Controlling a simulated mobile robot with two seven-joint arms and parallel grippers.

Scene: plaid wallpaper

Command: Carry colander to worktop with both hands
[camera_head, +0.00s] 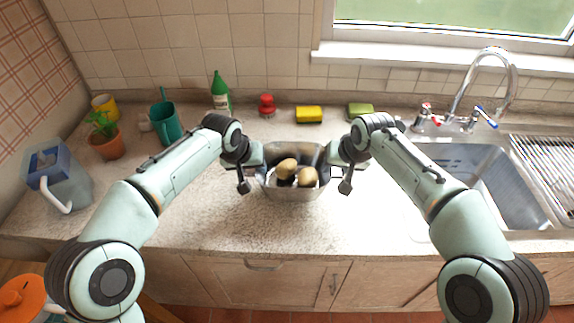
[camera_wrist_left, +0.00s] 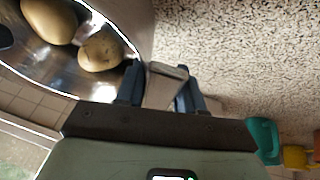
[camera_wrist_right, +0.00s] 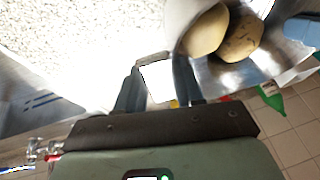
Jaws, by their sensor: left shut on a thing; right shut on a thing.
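The metal colander (camera_head: 293,191) is over the worktop (camera_head: 215,215) in the middle of the head view, with potatoes (camera_head: 307,176) inside. I cannot tell whether its base touches the surface. My left gripper (camera_head: 259,160) is shut on its left handle, which shows between the fingers in the left wrist view (camera_wrist_left: 165,86). My right gripper (camera_head: 332,160) is shut on its right handle, which shows in the right wrist view (camera_wrist_right: 156,80). The colander looks about level. Part of its inside is in shadow.
Behind are a green bottle (camera_head: 220,92), a red object (camera_head: 267,105), a yellow sponge (camera_head: 309,114) and a green sponge (camera_head: 360,110). The sink (camera_head: 470,180) is at right. The front worktop is clear.

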